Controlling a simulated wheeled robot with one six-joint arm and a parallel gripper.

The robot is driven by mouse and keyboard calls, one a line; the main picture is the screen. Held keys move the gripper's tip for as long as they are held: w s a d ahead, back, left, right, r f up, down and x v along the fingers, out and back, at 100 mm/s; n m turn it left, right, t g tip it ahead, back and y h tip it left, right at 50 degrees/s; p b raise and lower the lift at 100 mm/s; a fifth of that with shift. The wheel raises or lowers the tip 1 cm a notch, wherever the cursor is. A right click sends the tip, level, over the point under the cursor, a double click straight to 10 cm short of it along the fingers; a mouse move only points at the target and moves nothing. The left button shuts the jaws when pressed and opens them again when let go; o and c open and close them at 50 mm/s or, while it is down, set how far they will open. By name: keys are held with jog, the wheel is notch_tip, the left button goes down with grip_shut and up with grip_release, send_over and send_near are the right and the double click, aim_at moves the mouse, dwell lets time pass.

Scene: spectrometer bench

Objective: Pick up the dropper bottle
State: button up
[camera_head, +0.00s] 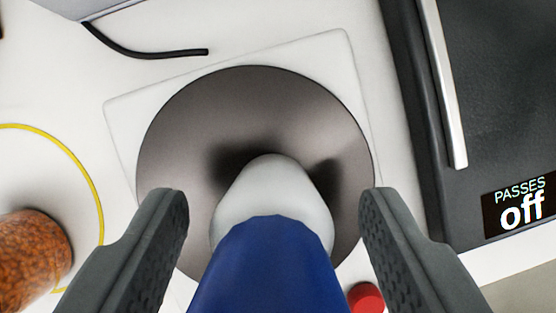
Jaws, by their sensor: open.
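The dropper bottle (268,270) has a blue body and a pale grey rounded end. It shows at the bottom middle, between the two dark grey fingers of my gripper (274,205). The fingers are open, with a visible gap on each side of the bottle. The lower part of the bottle runs out of the frame. Behind it lies a round dark grey disc (255,110) on a white square plate (345,60). I cannot tell whether the bottle touches the disc.
A dark device (500,90) with a silver handle and a display reading "PASSES off" stands at right. A jar of orange-brown grains (30,260) is at left by a yellow ring (80,165). A red round thing (366,298) and a black cable (150,54) also show.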

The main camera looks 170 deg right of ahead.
jog(key=shift+x, duration=0.8)
jog(key=c, duration=1.1)
jog(key=shift+o, duration=0.2)
jog(key=shift+r, duration=0.1)
